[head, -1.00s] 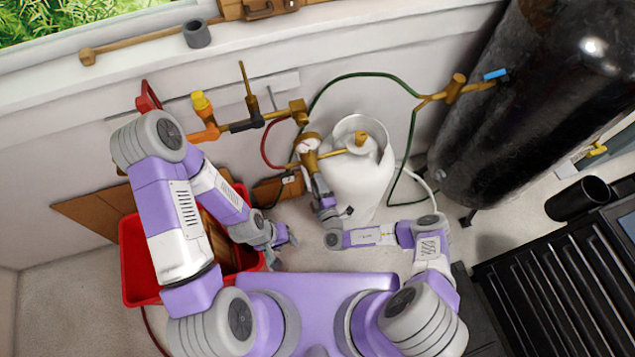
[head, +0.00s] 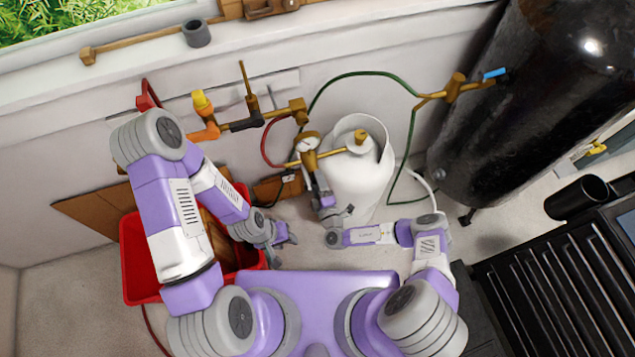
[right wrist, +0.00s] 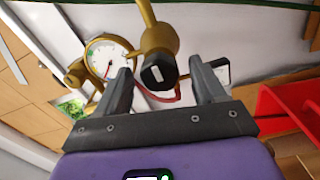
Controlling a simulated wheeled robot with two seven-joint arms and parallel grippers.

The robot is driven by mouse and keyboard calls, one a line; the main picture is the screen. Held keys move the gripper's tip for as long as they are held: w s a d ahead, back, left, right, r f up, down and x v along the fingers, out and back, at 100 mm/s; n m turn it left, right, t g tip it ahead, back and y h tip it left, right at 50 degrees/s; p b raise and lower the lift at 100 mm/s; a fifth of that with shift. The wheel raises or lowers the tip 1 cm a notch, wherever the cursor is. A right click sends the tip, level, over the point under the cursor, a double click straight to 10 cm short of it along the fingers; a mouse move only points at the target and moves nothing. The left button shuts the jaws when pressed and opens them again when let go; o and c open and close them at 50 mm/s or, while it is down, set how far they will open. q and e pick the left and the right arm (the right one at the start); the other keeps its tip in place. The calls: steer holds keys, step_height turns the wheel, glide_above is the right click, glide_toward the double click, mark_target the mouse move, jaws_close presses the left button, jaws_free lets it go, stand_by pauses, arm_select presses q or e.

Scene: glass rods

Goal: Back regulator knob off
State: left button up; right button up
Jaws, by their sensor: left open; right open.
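The regulator is a brass body (head: 310,160) with a round white-faced gauge (head: 307,142), in front of the white cylinder (head: 357,180). In the right wrist view its black knob (right wrist: 157,72) faces me, with a pale mark on its end. The gauge (right wrist: 105,58) is left of it, its face toward me. My right gripper (right wrist: 160,68) is open, with one finger on each side of the knob and gaps showing. In the head view my right gripper (head: 311,178) is just below the regulator and hides the knob. My left gripper (head: 287,238) is open and empty, low beside the red bin.
The red bin (head: 133,255) stands at left. A green hose (head: 350,75) runs from the wall pipes to a valve (head: 455,88) on the large black tank (head: 520,110). A red hose (head: 266,140) hangs near the regulator. A black ribbed unit (head: 545,290) is at lower right.

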steer(key=shift+s, duration=0.1)
steer(key=v, duration=0.7)
steer(key=shift+s+p, duration=0.15)
steer(key=shift+p, duration=0.25)
steer(key=shift+r, duration=0.1)
